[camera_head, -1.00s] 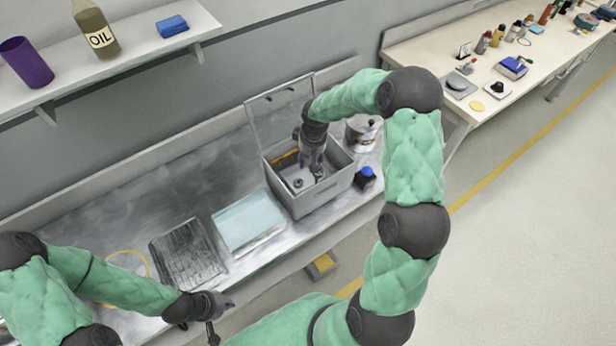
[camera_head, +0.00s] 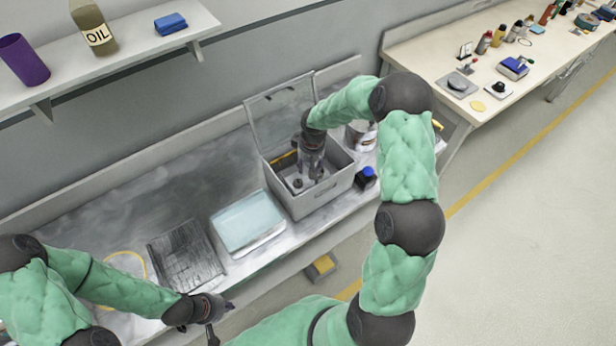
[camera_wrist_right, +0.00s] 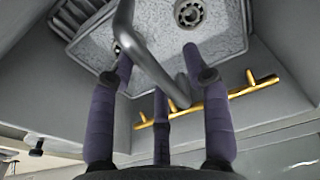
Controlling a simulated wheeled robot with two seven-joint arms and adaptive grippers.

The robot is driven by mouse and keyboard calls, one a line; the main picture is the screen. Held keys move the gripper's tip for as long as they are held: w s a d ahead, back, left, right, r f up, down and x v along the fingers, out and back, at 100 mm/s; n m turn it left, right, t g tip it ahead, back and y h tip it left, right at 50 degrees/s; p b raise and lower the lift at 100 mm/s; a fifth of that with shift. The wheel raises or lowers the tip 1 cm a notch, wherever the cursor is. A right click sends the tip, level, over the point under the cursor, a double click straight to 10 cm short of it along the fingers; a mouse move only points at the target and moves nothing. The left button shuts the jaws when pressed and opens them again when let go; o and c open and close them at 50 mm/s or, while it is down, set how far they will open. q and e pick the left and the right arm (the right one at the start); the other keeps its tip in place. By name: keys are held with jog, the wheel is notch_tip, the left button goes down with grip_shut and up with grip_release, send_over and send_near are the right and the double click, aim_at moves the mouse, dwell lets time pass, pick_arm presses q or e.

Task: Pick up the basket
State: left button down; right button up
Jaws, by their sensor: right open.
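The basket (camera_wrist_right: 225,42) appears as a speckled grey mesh tray inside the open grey bin (camera_head: 310,203); in the head view my right arm partly hides it. A bent grey bar (camera_wrist_right: 150,62), seemingly its handle, crosses between the fingers of my right gripper (camera_wrist_right: 158,65) in the wrist view. The fingers are spread, and I cannot tell whether they touch the bar. In the head view my right gripper (camera_head: 310,170) points down into the bin. A bearing-like ring (camera_wrist_right: 190,12) lies in the basket. My left gripper (camera_head: 222,318) looks open and empty at the bench's front edge.
The bin's raised lid (camera_head: 280,112) stands behind my right gripper. A yellow bar with short stubs (camera_wrist_right: 215,103) runs along the bin's inner wall. A metal pot (camera_head: 360,135) and blue-capped jar (camera_head: 366,178) stand to the right, a pale-blue-topped tray (camera_head: 248,222) to the left.

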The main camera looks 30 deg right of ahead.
dwell(0.3)
grip_shut()
